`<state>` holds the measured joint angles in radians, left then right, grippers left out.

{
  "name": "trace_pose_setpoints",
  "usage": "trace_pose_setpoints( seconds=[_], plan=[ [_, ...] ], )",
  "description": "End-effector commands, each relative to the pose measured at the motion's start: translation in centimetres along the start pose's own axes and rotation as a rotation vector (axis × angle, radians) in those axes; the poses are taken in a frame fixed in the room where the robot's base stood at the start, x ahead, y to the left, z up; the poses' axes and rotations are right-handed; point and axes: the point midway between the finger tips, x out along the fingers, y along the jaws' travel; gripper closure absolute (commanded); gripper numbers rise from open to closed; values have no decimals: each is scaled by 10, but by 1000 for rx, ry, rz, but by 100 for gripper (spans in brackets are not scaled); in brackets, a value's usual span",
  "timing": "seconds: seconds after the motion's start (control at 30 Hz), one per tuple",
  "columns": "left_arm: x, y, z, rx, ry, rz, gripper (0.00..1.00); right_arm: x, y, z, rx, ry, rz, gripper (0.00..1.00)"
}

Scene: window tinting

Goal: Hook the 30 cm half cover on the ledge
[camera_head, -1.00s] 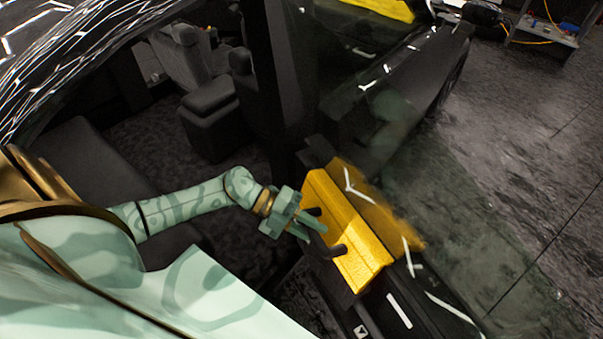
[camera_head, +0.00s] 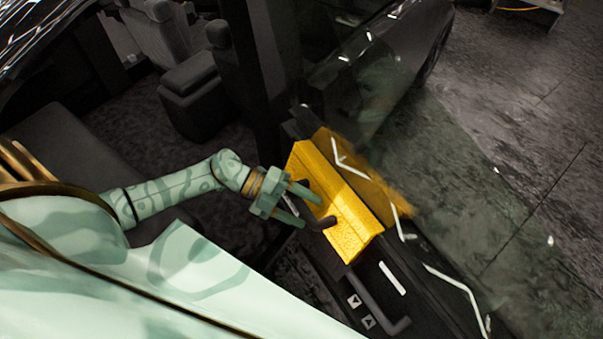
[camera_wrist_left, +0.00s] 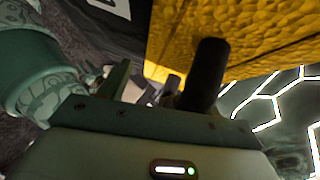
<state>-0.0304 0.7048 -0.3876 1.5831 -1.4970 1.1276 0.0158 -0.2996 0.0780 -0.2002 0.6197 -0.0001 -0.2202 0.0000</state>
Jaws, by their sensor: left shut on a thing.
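The yellow half cover (camera_head: 345,215) lies along the top of the dark door ledge (camera_head: 400,265), against the window glass. Its front face slopes toward me, and a duller yellow part shows at the glass behind it. I cannot tell whether its lip is hooked over the ledge. My left gripper (camera_head: 298,203) is at the cover's near side, shut on its dark handle (camera_head: 322,222). In the left wrist view the cover (camera_wrist_left: 245,35) fills the top, with a dark handle post (camera_wrist_left: 204,76) standing close in front of the gripper (camera_wrist_left: 150,85). My right gripper is out of view.
The glass pane (camera_head: 400,130) rises beyond the ledge, with white marks on it. A dark pillar (camera_head: 258,75) stands left of the cover. Door switches (camera_head: 362,310) and a door pull (camera_head: 390,320) lie nearer me. Car seats (camera_head: 165,45) stand behind my left arm.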

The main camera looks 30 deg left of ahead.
Motion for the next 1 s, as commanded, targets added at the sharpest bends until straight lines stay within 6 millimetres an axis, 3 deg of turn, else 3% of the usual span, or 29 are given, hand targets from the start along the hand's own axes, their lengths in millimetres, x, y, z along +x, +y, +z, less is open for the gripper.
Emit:
trace_pose_setpoints(
  seconds=[0.03,0.33,0.7,1.0],
  plan=[
    [0,9,2,-7,-11,16,52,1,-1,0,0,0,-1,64],
    [-3,9,2,-7,-12,18,52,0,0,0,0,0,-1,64],
    [-64,5,-2,-1,-7,11,52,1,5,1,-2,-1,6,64],
    [-77,1,-4,4,-3,2,52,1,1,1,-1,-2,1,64]
  ],
)
